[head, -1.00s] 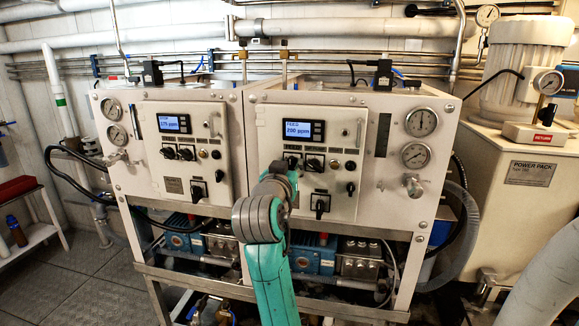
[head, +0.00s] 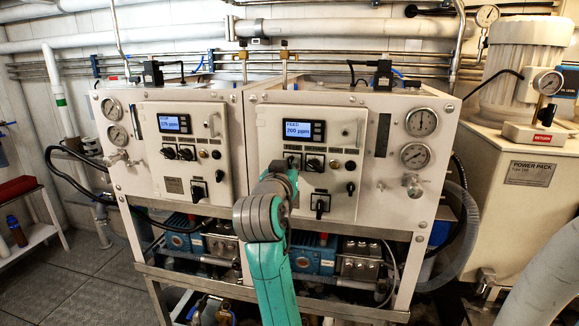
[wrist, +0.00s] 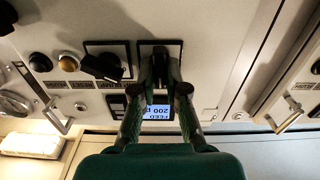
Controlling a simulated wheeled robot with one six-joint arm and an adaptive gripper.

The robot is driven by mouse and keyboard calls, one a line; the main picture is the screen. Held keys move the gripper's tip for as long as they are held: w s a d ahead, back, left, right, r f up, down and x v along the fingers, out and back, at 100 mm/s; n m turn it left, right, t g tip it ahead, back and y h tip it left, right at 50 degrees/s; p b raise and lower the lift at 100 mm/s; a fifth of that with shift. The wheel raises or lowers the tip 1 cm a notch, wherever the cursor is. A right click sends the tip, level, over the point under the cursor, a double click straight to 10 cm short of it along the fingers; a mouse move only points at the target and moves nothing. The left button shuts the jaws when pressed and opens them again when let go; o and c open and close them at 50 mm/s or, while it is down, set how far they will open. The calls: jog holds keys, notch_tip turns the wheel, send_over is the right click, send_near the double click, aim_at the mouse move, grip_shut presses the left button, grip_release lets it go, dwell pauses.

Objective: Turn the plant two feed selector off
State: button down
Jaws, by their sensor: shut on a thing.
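The right-hand cabinet (head: 340,130) has a white control panel with a lit display (head: 298,130) reading 200 ppm. Below the display are two black rotary selectors. My gripper (wrist: 160,72) is at the left one of these, the feed selector (wrist: 160,50), which appears on the right in the upside-down wrist view. Its two fingers are closed on the knob, which they mostly hide, so its exact angle cannot be told. The other selector (wrist: 102,68) stands beside it, untouched, and also shows in the head view (head: 314,163). My arm hides the fingertips in the head view.
A similar cabinet (head: 130,165) stands on the left with its own display and knobs. A larger black switch (head: 320,205) sits lower on the right panel. Gauges (head: 421,122) are at its right. A panel handle (wrist: 57,118) protrudes near my gripper. Open floor (head: 85,285) lies at left.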

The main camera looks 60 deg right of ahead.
jog(key=n, duration=1.1)
jog(key=shift+w+d+f, duration=0.1)
jog(key=shift+n, duration=0.3)
dwell(0.4)
jog(key=c, duration=1.2)
grip_release()
jog(key=v, duration=1.2)
